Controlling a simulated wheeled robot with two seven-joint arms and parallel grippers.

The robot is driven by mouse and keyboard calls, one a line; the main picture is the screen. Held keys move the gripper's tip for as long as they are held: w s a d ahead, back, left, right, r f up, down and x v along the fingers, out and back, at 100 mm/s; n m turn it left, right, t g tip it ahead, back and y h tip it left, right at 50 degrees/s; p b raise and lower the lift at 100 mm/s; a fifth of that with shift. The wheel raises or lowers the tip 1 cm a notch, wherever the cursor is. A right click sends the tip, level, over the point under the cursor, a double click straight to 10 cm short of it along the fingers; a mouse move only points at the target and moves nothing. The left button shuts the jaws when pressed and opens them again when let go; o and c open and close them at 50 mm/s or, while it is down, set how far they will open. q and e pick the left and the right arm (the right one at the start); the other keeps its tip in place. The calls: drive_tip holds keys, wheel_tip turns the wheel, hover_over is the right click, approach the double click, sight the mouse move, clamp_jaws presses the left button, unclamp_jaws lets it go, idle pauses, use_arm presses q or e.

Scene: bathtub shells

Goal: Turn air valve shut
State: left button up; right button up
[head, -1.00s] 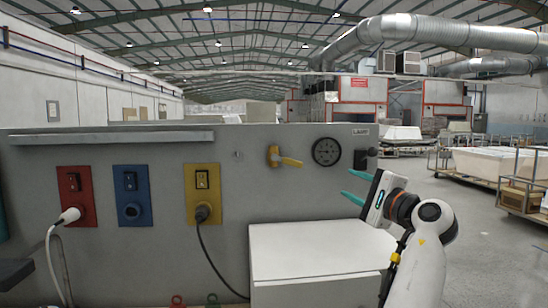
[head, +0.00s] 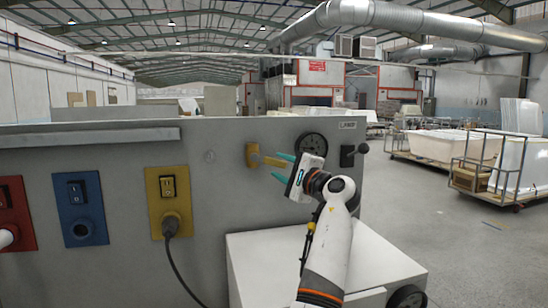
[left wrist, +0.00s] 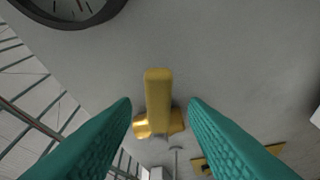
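The yellow air valve (head: 253,156) sits on the grey panel, left of a round gauge. Its lever points right, roughly level, in the head view. My left gripper (head: 275,165) is open, its teal fingers pointing left at the lever's free end. In the left wrist view, the yellow lever (left wrist: 158,95) lies in the gap between the open fingers (left wrist: 160,102), with space on both sides. Whether the fingers reach past the lever's end in depth is hard to tell. The valve body (left wrist: 145,126) shows beyond it. My right gripper is not in view.
The gauge (head: 312,145) and a black knobbed switch (head: 350,155) are close to my left gripper. A white box (head: 250,265) juts out below. Red, blue (head: 82,208) and yellow (head: 168,200) socket plates are at left. Open floor and carts lie at right.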

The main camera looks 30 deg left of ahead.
sight(277, 164)
use_arm(q)
drive_tip(key=x, duration=0.3)
drive_tip(key=shift+a+p, duration=0.2)
drive_tip(key=shift+p, duration=0.2)
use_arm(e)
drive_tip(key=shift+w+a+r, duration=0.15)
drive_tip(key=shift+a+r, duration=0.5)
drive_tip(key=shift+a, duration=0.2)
use_arm(q)
drive_tip(key=shift+w, duration=0.1)
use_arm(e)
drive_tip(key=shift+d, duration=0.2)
use_arm(q)
clamp_jaws()
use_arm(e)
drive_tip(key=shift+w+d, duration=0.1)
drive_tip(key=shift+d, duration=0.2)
